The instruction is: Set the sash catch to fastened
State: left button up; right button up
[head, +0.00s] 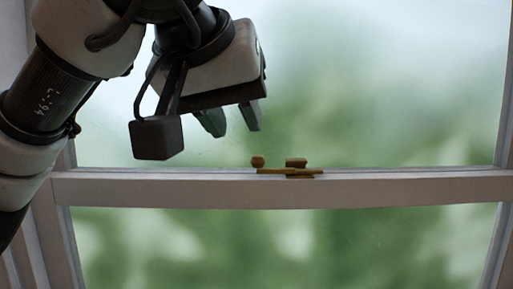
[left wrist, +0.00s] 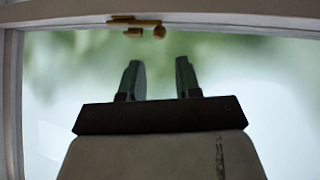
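The brass sash catch (head: 291,171) sits on the white meeting rail of the window in the head view. Its lever lies along the rail, with the round knob (head: 257,161) at the left end. In the left wrist view the catch (left wrist: 134,21) is at the top, with its knob (left wrist: 159,31) on the right. My left gripper (head: 236,122) is above and a little left of the knob in the head view. Its two fingers (left wrist: 159,65) are apart with nothing between them, and a gap separates them from the catch. My right gripper is not in view.
The white meeting rail (head: 410,190) runs across the window, with glass panes (head: 380,90) above and below. White side frames (head: 60,240) bound it. The rail to the right of the catch is clear. Blurred greenery shows through the glass.

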aim_at(256, 156)
pick_arm(q)
jog(key=p+x, duration=0.1)
jog(key=x, duration=0.4)
jog(key=shift+w+d, duration=0.1)
jog(key=shift+w, duration=0.05)
jog(key=x, duration=0.3)
jog(key=shift+p, duration=0.4)
jog(key=shift+f, duration=0.1)
grip_shut()
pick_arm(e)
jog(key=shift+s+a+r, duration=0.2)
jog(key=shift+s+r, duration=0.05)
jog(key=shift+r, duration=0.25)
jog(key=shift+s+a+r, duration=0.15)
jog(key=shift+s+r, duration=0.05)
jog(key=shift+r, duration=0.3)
